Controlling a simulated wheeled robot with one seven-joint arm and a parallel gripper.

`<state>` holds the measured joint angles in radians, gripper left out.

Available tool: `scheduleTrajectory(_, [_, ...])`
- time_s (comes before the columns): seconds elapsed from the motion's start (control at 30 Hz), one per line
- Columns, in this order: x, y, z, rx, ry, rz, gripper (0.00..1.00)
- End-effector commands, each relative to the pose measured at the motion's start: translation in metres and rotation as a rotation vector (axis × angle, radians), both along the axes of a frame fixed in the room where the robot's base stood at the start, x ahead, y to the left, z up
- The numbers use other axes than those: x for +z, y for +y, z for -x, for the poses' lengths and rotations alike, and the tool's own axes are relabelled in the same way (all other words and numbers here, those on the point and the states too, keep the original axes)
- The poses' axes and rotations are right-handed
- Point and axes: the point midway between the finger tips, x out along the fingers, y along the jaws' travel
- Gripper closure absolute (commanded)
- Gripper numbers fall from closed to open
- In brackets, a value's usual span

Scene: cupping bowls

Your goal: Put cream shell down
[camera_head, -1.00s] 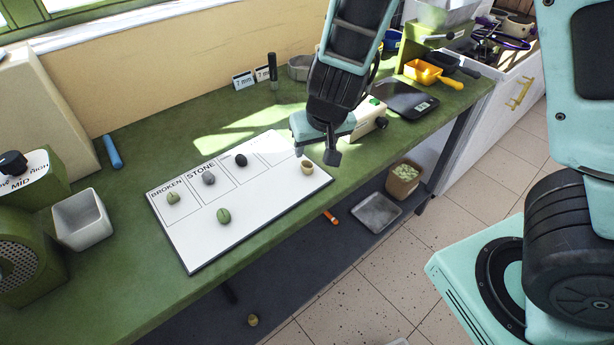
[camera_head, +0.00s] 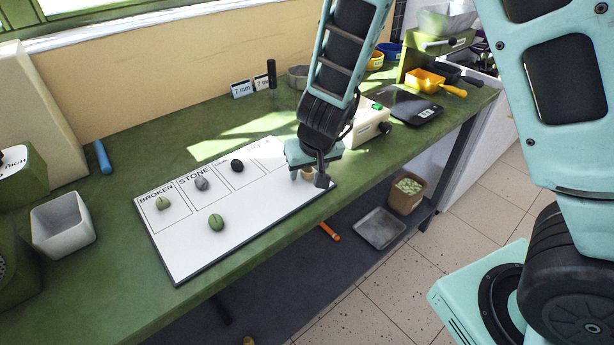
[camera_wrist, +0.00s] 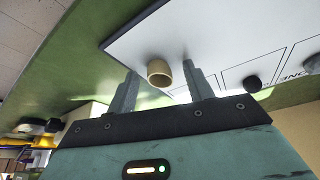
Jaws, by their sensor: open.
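The cream shell (camera_head: 307,173), a small hollow cup, stands on the right end of the white sorting board (camera_head: 195,248). In the wrist view the cream shell (camera_wrist: 159,73) appears between the fingertips, with space on both sides. My gripper (camera_head: 309,176) is open at the board's right end, its fingers around the shell's place. In the wrist view my gripper (camera_wrist: 158,72) shows two spread grey fingers and nothing clamped. The fingers partly hide the shell in the head view, and I cannot tell whether either touches it.
A green split bean (camera_head: 216,222), another green one (camera_head: 163,203), a grey stone (camera_head: 201,184) and a dark piece (camera_head: 237,166) lie on the board. A cream and green device (camera_head: 368,122) stands close behind my gripper.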

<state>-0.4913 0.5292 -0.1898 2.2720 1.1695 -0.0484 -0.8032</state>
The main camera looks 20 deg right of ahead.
Motion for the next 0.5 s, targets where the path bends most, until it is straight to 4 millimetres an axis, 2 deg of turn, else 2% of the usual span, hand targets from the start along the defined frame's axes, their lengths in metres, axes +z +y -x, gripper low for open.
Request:
scheduleTrajectory(0.07, [0.0009, 0.0, 0.0002, 0.0, 0.0, 0.0, 0.51])
scheduleTrajectory(0.2, [0.001, -0.0001, 0.0002, 0.0, 0.0, 0.0, 0.9])
scheduleTrajectory(0.23, [0.001, -0.0001, 0.0002, 0.0, 0.0, 0.0, 0.96])
scheduleTrajectory(0.5, [0.0011, -0.0001, 0.0003, 0.0, 0.0, 0.0, 1.0])
